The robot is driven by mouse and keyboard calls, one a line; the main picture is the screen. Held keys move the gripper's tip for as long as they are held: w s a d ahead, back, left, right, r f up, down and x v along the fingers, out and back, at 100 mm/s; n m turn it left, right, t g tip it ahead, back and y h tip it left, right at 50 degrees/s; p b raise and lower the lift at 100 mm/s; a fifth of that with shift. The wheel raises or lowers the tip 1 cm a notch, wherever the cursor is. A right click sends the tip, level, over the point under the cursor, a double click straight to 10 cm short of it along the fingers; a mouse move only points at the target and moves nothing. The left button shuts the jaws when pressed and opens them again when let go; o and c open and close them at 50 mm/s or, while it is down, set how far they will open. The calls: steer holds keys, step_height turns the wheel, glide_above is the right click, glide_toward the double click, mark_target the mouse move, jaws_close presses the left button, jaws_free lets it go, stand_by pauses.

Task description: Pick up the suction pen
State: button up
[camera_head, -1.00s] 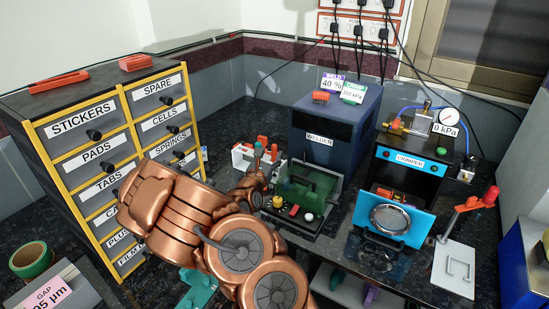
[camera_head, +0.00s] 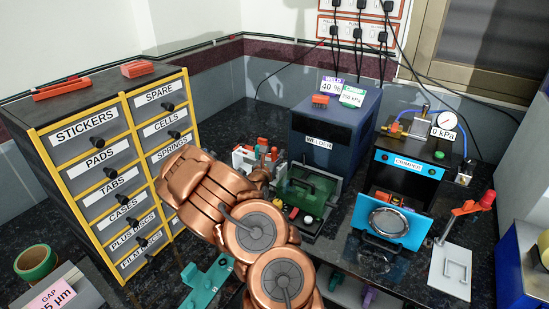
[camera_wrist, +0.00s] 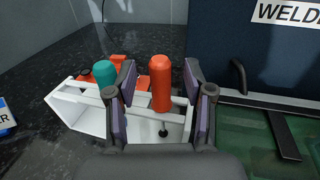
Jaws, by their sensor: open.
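A white rack (camera_wrist: 90,105) holds an upright orange-red handled tool (camera_wrist: 160,82) with a thin stem and small dark tip, which looks like the suction pen. A teal-handled tool (camera_wrist: 106,82) stands to its left in the same rack. My gripper (camera_wrist: 163,95) is open, with one purple-padded finger on each side of the orange-red handle. I cannot tell whether either pad touches it. In the head view the rack (camera_head: 240,158) shows just beyond my copper arm, which hides most of my gripper.
The dark blue welder (camera_head: 318,120) stands behind, with a green-covered fixture (camera_head: 312,183) right of the rack. The labelled drawer cabinet (camera_head: 100,150) is at left. The crimper (camera_head: 405,160) is farther right. A teal piece (camera_head: 207,285) lies on the dark bench in front.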

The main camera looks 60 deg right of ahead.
steer(key=shift+x, duration=0.85)
jaws_close()
